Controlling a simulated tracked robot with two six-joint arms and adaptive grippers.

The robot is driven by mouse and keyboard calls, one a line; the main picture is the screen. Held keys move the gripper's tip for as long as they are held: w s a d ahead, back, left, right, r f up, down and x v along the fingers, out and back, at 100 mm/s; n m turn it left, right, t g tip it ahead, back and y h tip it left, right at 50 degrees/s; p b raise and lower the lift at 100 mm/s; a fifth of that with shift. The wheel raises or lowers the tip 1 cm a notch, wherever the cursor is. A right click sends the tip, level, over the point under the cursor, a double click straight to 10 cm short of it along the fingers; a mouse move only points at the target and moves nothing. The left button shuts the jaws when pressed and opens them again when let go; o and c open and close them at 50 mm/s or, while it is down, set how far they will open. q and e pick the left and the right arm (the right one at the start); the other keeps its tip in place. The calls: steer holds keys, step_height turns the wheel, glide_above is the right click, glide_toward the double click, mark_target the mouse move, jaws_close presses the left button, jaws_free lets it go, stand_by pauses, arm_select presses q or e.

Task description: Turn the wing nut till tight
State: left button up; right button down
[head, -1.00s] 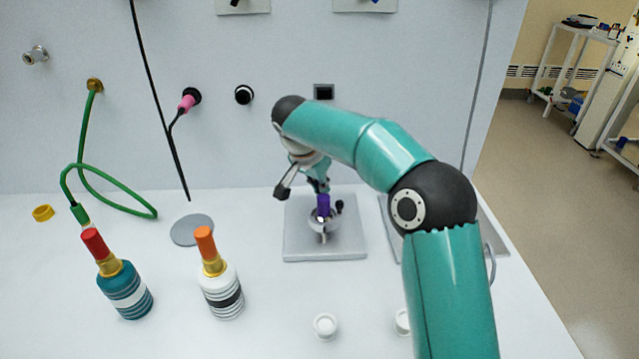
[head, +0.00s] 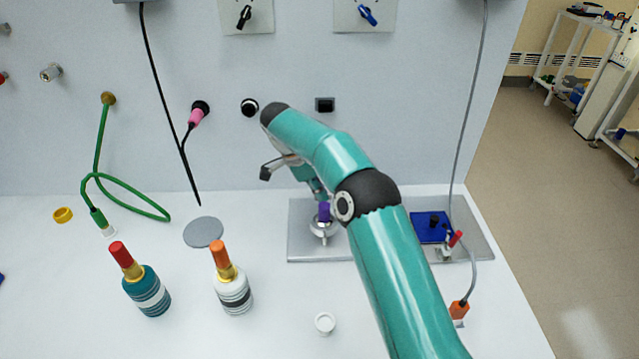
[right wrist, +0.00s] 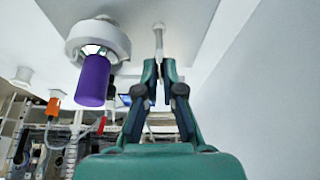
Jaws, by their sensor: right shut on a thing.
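A round pale clamp (head: 322,229) sits on a grey plate (head: 305,252) and has an upright purple cylinder (head: 324,211) in it. The right wrist view also shows the clamp (right wrist: 112,38) and the purple cylinder (right wrist: 93,80), upside down. My right gripper (right wrist: 160,66) is shut on a slim pale piece, the wing nut (right wrist: 158,42), beside the clamp. The fingers hide part of the wing nut. In the head view my right gripper (head: 318,188) is just behind the purple cylinder, its fingertips mostly hidden. My left gripper is not in view.
A bottle with a red top (head: 148,290) and one with an orange top (head: 233,290) stand at the left front. A small white cap (head: 325,323) lies in front. A blue pad (head: 430,226) and an orange connector (head: 459,309) are right of my arm.

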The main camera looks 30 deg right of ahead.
steer(key=shift+w+a+r+m+p, duration=0.15)
steer(key=shift+w+m+p, duration=0.1)
steer(key=shift+m+p, duration=0.25)
steer(key=c, duration=1.3)
jaws_free()
steer(key=shift+w, duration=0.1)
steer(key=shift+s, duration=0.2)
